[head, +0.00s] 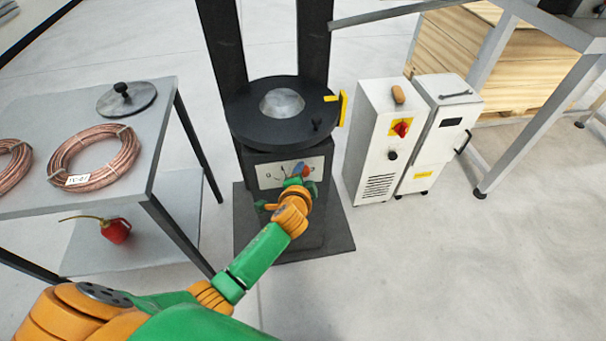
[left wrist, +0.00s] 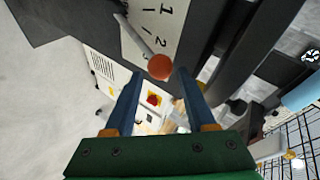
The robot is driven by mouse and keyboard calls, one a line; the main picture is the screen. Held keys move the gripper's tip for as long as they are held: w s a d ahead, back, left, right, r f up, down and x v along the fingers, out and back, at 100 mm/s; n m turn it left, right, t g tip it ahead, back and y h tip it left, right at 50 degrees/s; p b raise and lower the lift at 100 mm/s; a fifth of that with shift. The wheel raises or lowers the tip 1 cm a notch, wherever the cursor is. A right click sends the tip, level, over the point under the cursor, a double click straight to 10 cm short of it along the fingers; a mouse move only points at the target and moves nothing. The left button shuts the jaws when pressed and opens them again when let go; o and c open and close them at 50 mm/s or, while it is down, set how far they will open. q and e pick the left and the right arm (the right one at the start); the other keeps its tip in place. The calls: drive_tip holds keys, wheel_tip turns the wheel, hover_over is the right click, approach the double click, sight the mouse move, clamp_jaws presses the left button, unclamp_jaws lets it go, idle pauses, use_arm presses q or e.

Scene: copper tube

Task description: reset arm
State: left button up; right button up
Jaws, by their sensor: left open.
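My left arm reaches forward, and its left gripper (head: 298,182) is at the front panel (head: 267,176) of the black machine. In the left wrist view the left gripper's two blue fingers (left wrist: 158,72) are apart and empty. An orange-red ball knob (left wrist: 160,67) on a thin lever (left wrist: 137,37) shows near the fingertips; I cannot tell whether they touch it. The lever lies over a white dial plate (left wrist: 160,20) with numbers. My right gripper is in neither view.
The black machine (head: 282,111) stands on a dark base plate. A grey table (head: 60,125) with copper coils (head: 95,158) and a black lid (head: 126,98) is at left. White cabinets (head: 378,150) stand at right. Pale floor (head: 440,270) is clear at lower right.

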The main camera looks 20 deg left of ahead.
use_arm(q)
drive_tip(key=shift+v, duration=1.4)
